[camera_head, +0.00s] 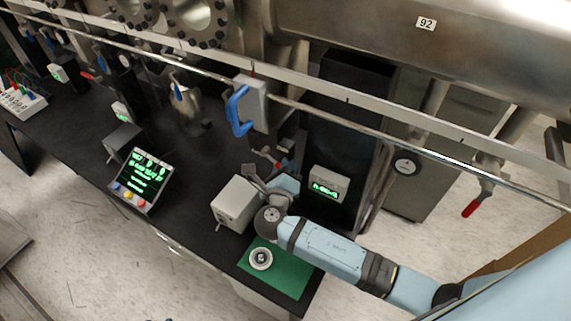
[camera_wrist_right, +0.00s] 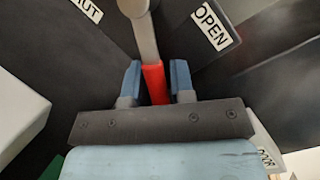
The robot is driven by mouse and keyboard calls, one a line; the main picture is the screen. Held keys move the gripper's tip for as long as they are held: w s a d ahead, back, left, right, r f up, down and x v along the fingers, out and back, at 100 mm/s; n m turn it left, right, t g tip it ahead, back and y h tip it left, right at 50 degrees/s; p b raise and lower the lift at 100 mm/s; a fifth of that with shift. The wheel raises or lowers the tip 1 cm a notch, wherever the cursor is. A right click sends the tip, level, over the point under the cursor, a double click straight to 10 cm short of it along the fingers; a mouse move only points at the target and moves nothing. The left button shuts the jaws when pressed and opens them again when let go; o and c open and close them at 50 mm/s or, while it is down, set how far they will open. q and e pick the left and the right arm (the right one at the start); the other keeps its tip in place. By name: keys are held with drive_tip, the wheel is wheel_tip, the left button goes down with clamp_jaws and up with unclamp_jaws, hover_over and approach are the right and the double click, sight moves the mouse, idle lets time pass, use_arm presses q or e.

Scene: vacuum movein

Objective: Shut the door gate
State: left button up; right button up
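The gate's lever has a grey arm and a red grip; in the right wrist view the red grip (camera_wrist_right: 154,82) stands between the two blue fingers of my right gripper (camera_wrist_right: 156,70). The fingers sit close against both sides of it, with the grip slightly tilted. An OPEN label (camera_wrist_right: 209,26) is at the upper right, and a partly cut-off label ending in "UT" (camera_wrist_right: 88,8) is at the upper left. In the head view my right gripper (camera_head: 273,170) is at the back of the bench, by a small red part (camera_head: 267,157), partly hidden. My left gripper is not in view.
A grey box (camera_head: 236,202) stands close beside my right wrist. A green mat (camera_head: 288,279) with a round white item (camera_head: 261,258) lies in front. A small green display (camera_head: 328,184) is to the right. A long rail (camera_head: 400,144) and a blue-handled unit (camera_head: 240,110) are behind.

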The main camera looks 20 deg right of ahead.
clamp_jaws()
drive_tip(key=shift+f, duration=0.1)
drive_tip(key=w+m+b, duration=0.1)
drive_tip(key=m+b, duration=0.1)
drive_tip(key=a+f+m+t+h+b, duration=0.1)
drive_tip(key=m+b, duration=0.1)
drive_tip(key=m, duration=0.1)
drive_tip(key=w+a+f+m+h+b, duration=0.1)
drive_tip(key=m+b, duration=0.1)
drive_tip(key=shift+w, duration=0.3)
drive_tip(key=shift+m, duration=0.3)
drive_tip(key=shift+o, duration=2.2)
unclamp_jaws()
